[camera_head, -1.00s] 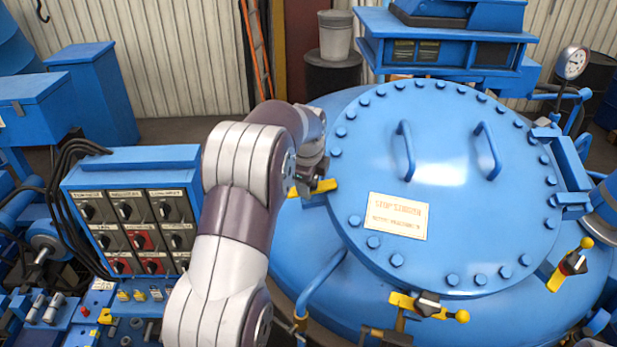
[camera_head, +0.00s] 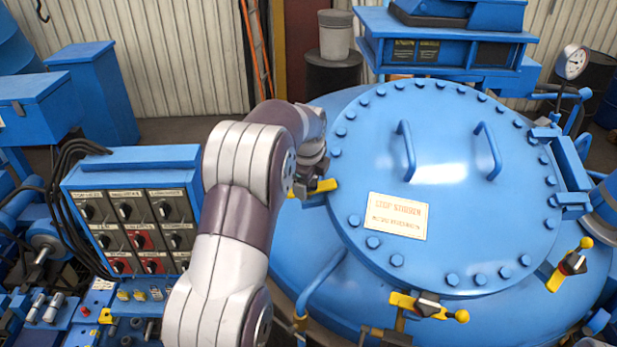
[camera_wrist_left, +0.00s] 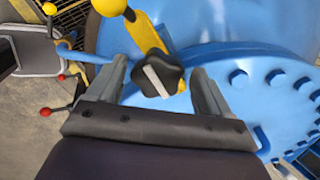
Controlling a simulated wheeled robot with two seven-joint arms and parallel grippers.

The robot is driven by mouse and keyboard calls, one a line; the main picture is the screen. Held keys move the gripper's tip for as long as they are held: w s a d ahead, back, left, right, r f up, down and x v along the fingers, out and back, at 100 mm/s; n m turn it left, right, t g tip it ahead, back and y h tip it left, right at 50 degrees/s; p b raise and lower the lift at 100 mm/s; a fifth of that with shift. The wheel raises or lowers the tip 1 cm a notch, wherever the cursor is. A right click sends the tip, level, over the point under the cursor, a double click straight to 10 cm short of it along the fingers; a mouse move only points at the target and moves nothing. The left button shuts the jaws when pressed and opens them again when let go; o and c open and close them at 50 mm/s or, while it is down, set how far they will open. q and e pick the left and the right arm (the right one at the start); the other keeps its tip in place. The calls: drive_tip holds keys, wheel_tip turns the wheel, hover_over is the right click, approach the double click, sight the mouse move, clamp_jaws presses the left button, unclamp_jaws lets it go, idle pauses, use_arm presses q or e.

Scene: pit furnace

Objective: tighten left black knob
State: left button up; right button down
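The left black knob (camera_wrist_left: 160,75) is a lobed dark knob with a pale bar across its top. It sits on a yellow clamp arm (camera_wrist_left: 147,35) with a yellow ball end. My left gripper (camera_wrist_left: 163,82) is open, with one finger on each side of the knob and visible gaps between. In the head view the same yellow clamp (camera_head: 326,185) shows at the left rim of the blue furnace lid (camera_head: 450,200). My left arm hides most of the gripper and knob there. My right gripper is in neither view.
Two more clamps with black knobs stand at the lid's front (camera_head: 428,306) and right (camera_head: 570,267). Lid bolts and two handles (camera_head: 407,150) stand up from the lid. A blue control panel (camera_head: 135,215) with cables is left of my arm.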

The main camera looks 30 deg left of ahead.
sight(308, 188)
use_arm(q)
drive_tip(key=shift+s+r, duration=0.1)
drive_tip(key=shift+r, duration=0.05)
drive_tip(key=b+v, duration=0.2)
drive_tip(key=v, duration=0.1)
drive_tip(key=shift+s+d+r+b, duration=0.1)
drive_tip(key=shift+r+b, duration=0.1)
drive_tip(key=shift+b, duration=0.15)
drive_tip(key=v, duration=0.3)
drive_tip(key=p+v, duration=0.4)
drive_tip(key=v, duration=0.2)
